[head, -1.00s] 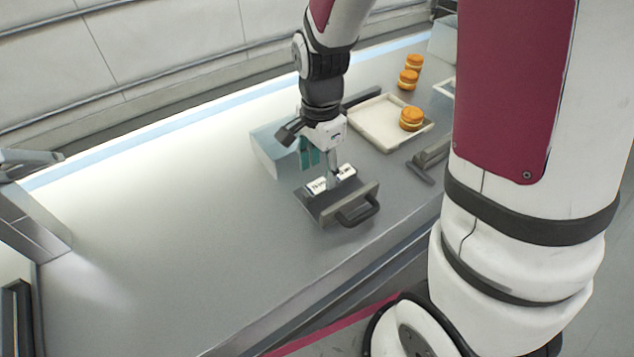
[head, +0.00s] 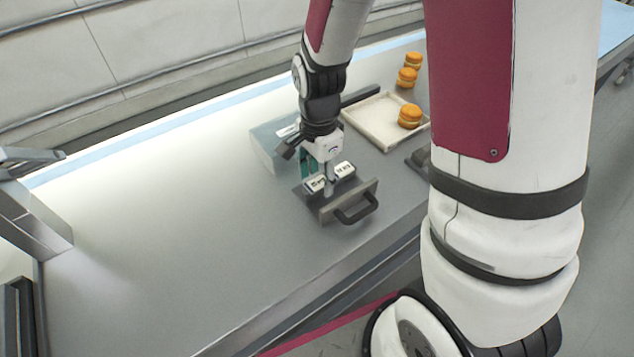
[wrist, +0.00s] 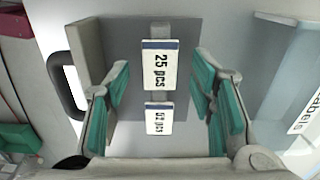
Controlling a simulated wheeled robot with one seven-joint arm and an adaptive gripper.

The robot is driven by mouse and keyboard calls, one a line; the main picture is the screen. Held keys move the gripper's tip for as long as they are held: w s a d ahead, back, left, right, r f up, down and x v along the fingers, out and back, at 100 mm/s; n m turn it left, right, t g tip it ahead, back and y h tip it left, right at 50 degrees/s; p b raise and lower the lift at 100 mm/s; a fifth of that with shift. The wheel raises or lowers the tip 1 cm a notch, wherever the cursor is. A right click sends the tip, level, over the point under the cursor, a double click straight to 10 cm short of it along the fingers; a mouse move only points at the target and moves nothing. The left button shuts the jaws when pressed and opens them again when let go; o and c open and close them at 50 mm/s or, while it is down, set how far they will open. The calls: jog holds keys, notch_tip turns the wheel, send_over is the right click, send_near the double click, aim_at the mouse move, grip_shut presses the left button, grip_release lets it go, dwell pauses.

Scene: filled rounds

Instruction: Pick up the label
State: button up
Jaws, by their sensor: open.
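Two white labels with a blue edge stand in a grey pulled-out drawer (head: 325,203). The label reading "25 pcs" (wrist: 158,68) and a second one (wrist: 158,119), whose number is hard to read, lie in a row in the wrist view. In the head view they show as small white cards at the left (head: 316,183) and right (head: 345,170). My gripper (wrist: 160,75) is open and points down over the drawer. Its teal fingers are on either side of the label row, with nothing held between them. The head view shows it (head: 328,183) low over the labels, partly hiding them.
A pale box marked "Labels" (wrist: 303,108) stands behind the drawer, whose dark handle (head: 357,209) faces the counter's front. A cream tray (head: 372,138) holds an orange-brown filled round (head: 410,116); two more rounds stand beyond. The counter's left (head: 170,220) is clear.

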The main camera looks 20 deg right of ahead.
dwell(0.3)
jog(key=c, duration=0.8)
